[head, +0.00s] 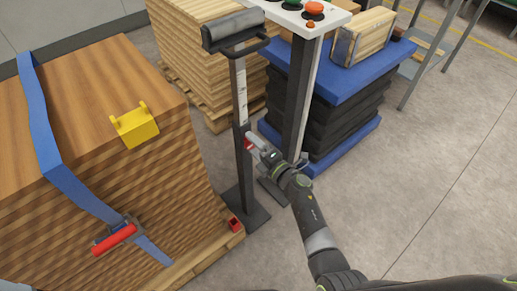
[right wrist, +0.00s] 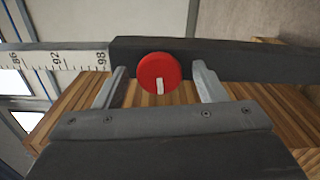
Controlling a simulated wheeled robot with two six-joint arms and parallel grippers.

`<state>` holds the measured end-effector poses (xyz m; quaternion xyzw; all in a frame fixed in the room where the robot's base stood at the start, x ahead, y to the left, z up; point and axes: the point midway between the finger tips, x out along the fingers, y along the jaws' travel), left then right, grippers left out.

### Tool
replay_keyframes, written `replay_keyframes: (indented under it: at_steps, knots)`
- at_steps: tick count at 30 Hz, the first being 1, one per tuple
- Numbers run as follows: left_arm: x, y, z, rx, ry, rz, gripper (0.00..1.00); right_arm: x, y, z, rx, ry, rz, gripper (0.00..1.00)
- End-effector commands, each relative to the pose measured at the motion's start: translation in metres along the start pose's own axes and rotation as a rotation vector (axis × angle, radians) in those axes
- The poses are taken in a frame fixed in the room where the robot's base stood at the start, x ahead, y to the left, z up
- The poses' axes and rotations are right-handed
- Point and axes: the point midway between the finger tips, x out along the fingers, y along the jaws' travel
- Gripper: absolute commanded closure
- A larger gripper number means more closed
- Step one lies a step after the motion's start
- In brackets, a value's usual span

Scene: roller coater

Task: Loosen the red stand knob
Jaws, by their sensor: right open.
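The red stand knob (right wrist: 159,68) is round with a white mark pointing down in the right wrist view. It sits on the dark sleeve (right wrist: 235,58) of the stand, beside a white printed scale (right wrist: 60,58). My right gripper (right wrist: 158,80) is open, with one finger on each side of the knob and a visible gap to both. In the head view the right gripper (head: 257,145) is at the stand post (head: 242,165) and partly hides the knob (head: 248,141). My left gripper is not in view.
The stand carries a dark roller (head: 234,30) on top. A strapped wood stack (head: 95,85) with a yellow corner piece (head: 136,125) and a red-handled ratchet (head: 114,239) is at left. A control-button post (head: 300,100) and blue lift table (head: 335,75) stand behind. Floor at right is clear.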

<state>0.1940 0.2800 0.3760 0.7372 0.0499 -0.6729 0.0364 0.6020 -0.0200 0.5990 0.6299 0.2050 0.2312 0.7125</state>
Motion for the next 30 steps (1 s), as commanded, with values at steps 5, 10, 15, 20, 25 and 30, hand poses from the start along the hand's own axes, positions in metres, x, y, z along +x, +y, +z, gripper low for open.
replay_keyframes:
  at_steps: [5,10,15,20,25,30]
  knots:
    - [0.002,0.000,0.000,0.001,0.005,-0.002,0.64,-0.009,0.001,0.001,0.000,-0.001,0.000,0.35]
    - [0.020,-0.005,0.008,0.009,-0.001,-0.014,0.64,-0.031,0.001,0.001,0.000,-0.001,-0.002,0.35]
    - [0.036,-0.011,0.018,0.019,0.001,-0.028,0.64,-0.064,0.001,0.000,0.001,-0.001,-0.003,0.35]
    - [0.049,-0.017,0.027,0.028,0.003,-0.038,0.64,-0.105,0.000,0.000,-0.001,-0.001,-0.004,0.35]
    - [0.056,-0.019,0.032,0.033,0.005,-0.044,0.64,-0.142,-0.001,0.000,0.000,-0.001,-0.004,0.35]
    - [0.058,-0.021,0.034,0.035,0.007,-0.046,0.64,-0.165,-0.001,0.000,0.000,0.000,-0.002,0.35]
